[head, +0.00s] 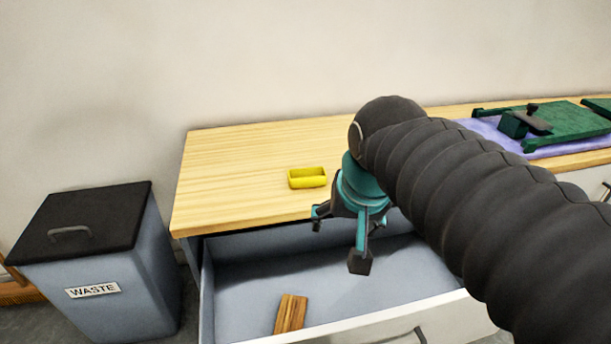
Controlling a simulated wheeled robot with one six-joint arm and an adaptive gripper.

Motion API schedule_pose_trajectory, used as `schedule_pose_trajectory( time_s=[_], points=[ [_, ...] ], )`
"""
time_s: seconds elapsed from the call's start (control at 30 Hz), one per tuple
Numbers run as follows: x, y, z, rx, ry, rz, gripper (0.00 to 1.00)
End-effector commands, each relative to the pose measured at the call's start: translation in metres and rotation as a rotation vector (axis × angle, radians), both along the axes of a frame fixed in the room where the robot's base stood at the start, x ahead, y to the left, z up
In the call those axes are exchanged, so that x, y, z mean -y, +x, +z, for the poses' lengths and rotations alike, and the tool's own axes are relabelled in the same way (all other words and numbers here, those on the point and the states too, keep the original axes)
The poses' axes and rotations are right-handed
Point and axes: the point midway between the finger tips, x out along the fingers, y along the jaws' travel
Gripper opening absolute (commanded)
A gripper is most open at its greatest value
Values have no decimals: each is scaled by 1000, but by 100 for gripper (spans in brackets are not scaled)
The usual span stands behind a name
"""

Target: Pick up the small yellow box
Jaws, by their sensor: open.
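The small yellow box (307,178) is open-topped and sits on the light wooden tabletop (235,165), near its front edge. My gripper (341,238) is open and empty, with its fingers pointing down. In the head view it appears just right of and below the yellow box, over the open drawer area, and apart from the box. My dark ribbed arm reaches in from the right and hides part of the tabletop behind it.
An open drawer (240,275) below the tabletop holds a brown wooden block (291,313). A grey waste bin (115,270) with a dark lid stands at left. Green items (570,125) lie on a purple mat (485,126) at right. The tabletop left of the box is clear.

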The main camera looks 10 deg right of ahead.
Motion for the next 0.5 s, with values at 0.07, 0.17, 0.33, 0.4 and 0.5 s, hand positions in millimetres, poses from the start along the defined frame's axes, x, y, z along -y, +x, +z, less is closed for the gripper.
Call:
schedule_pose_trajectory(
  time_s=[0.07, 0.17, 0.33, 0.4, 0.5],
  points=[
    [0, 27, 16, -41, 45, -111, 76],
    [0, 57, 35, -90, 100, -262, 76],
    [0, 110, 58, -170, 174, -526, 76],
    [1, 132, 64, -200, 199, -639, 76],
    [2, 163, 70, -241, 228, -799, 76]
  ],
)
